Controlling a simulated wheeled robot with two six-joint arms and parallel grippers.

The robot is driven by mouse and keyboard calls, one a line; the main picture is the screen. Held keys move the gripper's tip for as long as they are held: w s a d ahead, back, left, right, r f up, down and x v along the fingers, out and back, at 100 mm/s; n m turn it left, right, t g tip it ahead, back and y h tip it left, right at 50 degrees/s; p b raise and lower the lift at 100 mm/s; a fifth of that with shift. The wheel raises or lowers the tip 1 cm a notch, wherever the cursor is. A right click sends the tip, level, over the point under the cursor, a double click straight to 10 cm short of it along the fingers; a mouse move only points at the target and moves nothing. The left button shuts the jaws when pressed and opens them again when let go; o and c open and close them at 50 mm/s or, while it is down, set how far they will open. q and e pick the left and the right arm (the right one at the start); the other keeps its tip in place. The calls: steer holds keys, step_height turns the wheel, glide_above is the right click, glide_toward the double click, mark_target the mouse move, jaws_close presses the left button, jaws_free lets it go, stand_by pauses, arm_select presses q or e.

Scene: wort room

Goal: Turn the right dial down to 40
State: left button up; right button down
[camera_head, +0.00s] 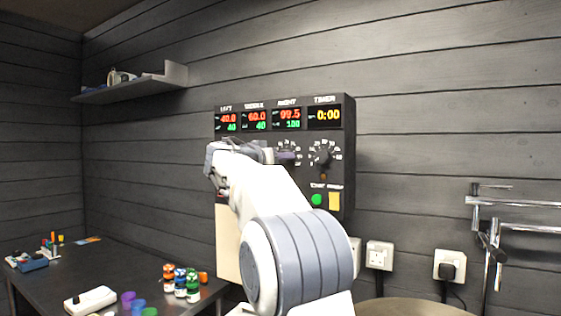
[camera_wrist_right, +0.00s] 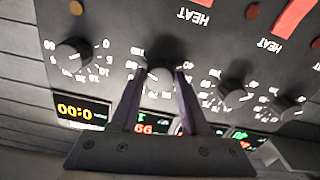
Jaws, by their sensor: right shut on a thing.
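The dark control panel (camera_head: 348,130) hangs on the wall, with displays for left, middle, right and timer. The right display (camera_head: 287,118) reads 99.5 in red above 100 in green. The right dial (camera_wrist_right: 160,79) is a black knob below it, with a white numbered scale. In the wrist view, which is upside down, my right gripper (camera_wrist_right: 163,70) is shut on the right dial, one finger on each side. My left gripper is not in view.
The timer dial (camera_head: 322,156) is close beside the right dial; the timer reads 0:00. Two more dials (camera_wrist_right: 236,94) (camera_wrist_right: 285,106) show in the wrist view. A green button (camera_head: 316,200) is below. A dark table (camera_head: 120,262) with small jars is at lower left.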

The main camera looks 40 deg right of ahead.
steer(key=shift+w+a+r+m+p, duration=0.1)
steer(key=shift+m+p, duration=4.85)
steer(key=shift+m, duration=1.55)
steer(key=shift+w+m+p, duration=0.1)
steer(key=shift+m+p, duration=4.85)
steer(key=shift+m, duration=1.55)
